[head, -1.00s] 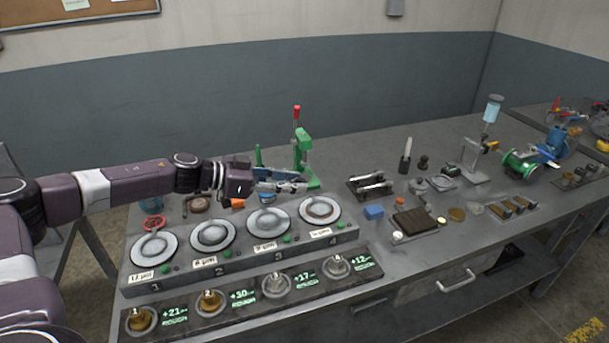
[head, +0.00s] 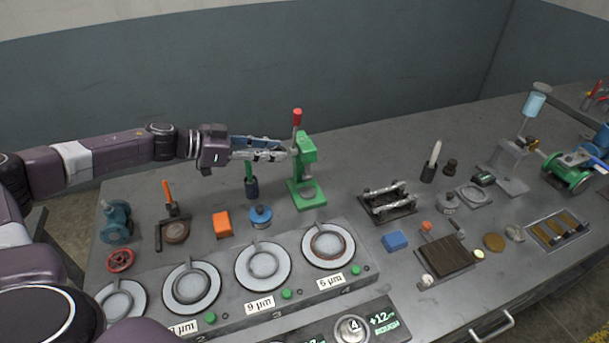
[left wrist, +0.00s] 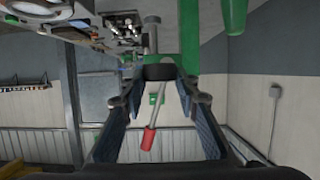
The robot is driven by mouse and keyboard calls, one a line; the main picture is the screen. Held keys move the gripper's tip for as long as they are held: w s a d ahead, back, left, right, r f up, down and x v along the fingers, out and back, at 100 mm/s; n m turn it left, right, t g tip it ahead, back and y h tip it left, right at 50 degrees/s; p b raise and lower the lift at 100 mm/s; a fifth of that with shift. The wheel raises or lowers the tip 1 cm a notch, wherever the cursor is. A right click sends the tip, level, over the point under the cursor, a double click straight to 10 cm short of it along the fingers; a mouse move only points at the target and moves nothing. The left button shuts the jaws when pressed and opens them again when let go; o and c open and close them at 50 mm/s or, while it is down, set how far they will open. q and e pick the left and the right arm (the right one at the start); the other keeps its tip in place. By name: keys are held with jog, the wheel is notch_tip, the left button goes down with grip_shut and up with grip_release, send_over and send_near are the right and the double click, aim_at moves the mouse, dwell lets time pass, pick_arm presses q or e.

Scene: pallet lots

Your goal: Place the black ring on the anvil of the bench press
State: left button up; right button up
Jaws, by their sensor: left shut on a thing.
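The green bench press (head: 306,178) stands at the back of the bench, with a red-tipped lever on top. Its anvil is low under the press head; in the head view I cannot make out its face clearly. My left gripper (head: 288,152) reaches in from the left, fingertips beside the press head, well above the bench. In the left wrist view the gripper (left wrist: 160,76) is shut on the black ring (left wrist: 160,71), seen edge-on as a dark band between the fingertips. The press's green column (left wrist: 190,40) and red lever tip (left wrist: 149,138) show behind it. My right gripper is out of view.
A dark holder with a green-handled tool (head: 251,186) stands just below my gripper, near a blue tin (head: 260,216) and an orange block (head: 222,224). A row of lapping plates (head: 290,259) lies in front.

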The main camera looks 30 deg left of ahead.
aim_at(302, 192)
pick_arm(q)
jog(key=shift+f, duration=0.3)
jog(key=f, duration=0.6)
jog(key=s+f+b, duration=0.1)
jog(key=f, duration=0.2)
jog(key=shift+d+f, duration=0.35)
jog(key=shift+d, duration=0.05)
jog(key=shift+w+d+f, duration=0.1)
jog(key=shift+w+f, duration=0.1)
jog(key=shift+f, duration=0.45)
jog(key=shift+w+d+f, duration=0.1)
jog(key=shift+w+f, duration=0.05)
jog(key=shift+f, duration=0.45)
jog(key=shift+w+d+r+p, duration=0.15)
jog(key=shift+w+d+p, duration=0.3)
jog(key=shift+w+d, duration=0.65)
jog(key=shift+w, duration=0.1)
jog(key=x, duration=0.2)
jog(key=p+x, duration=0.1)
jog(key=x, duration=0.1)
jog(key=shift+w+d+r, duration=0.1)
jog(key=shift+w+r, duration=0.05)
jog(key=shift+r, duration=0.2)
jog(key=shift+f, duration=0.35)
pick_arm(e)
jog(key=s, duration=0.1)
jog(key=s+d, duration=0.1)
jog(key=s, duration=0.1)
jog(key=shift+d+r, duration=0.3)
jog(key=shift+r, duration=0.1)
